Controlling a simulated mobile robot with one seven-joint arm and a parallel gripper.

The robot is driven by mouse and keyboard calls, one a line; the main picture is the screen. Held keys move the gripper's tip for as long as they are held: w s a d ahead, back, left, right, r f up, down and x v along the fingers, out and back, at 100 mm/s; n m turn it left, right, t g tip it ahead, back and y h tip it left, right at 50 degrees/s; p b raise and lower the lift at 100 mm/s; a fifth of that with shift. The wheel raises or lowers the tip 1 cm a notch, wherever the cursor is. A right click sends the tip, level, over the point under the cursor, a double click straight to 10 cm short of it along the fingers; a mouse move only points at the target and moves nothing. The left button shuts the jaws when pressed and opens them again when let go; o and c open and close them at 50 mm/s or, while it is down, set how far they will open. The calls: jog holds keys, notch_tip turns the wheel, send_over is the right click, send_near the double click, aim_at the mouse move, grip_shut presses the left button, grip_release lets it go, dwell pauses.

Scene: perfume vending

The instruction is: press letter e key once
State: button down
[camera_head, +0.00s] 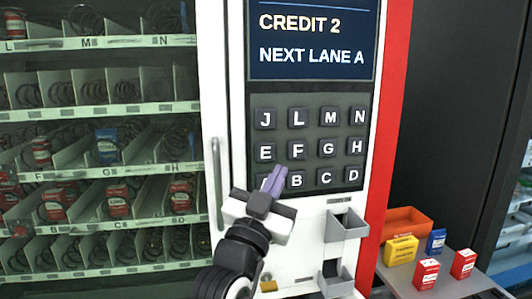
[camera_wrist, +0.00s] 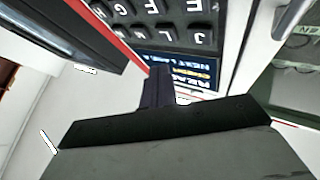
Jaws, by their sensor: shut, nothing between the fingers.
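The letter E key (camera_head: 265,152) is a dark square key with a white letter, at the left end of the keypad's middle row. The keypad (camera_head: 310,149) sits below the screen on the vending machine's white front panel. My gripper (camera_head: 274,178) is shut and empty, with its purple-tinted fingers in front of the bottom row. It partly covers the A key, just below the E key; whether it touches a key cannot be told. In the wrist view, the shut fingers (camera_wrist: 158,88) point toward the screen and keypad, which appears upside down.
The screen (camera_head: 313,40) reads "CREDIT 2" and "NEXT LANE A". A silver handle (camera_head: 216,184) stands left of the keypad, beside shelves of goods. Small metal trays (camera_head: 346,225) stick out below the keypad. A side table with an orange bin (camera_head: 408,221) and small boxes stands at right.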

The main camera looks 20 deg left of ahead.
send_near(271, 148)
notch_tip(271, 148, up, 3)
jog(key=w+d, duration=0.2)
jog(key=w, duration=0.1)
jog(key=shift+w+a+f+b, duration=0.1)
jog(key=shift+w+a+b, duration=0.25)
jog(key=shift+w, duration=0.2)
dwell(1.7)
jog(key=shift+w+a+b, duration=0.25)
jog(key=shift+w+b, duration=0.05)
jog(key=shift+w, duration=0.05)
jog(key=shift+w+a, duration=0.25)
jog(key=shift+w, duration=0.15)
dwell(0.7)
jog(key=shift+s, duration=0.1)
jog(key=shift+s+d+b, duration=0.3)
jog(key=shift+s+d, duration=0.2)
jog(key=shift+s, duration=0.15)
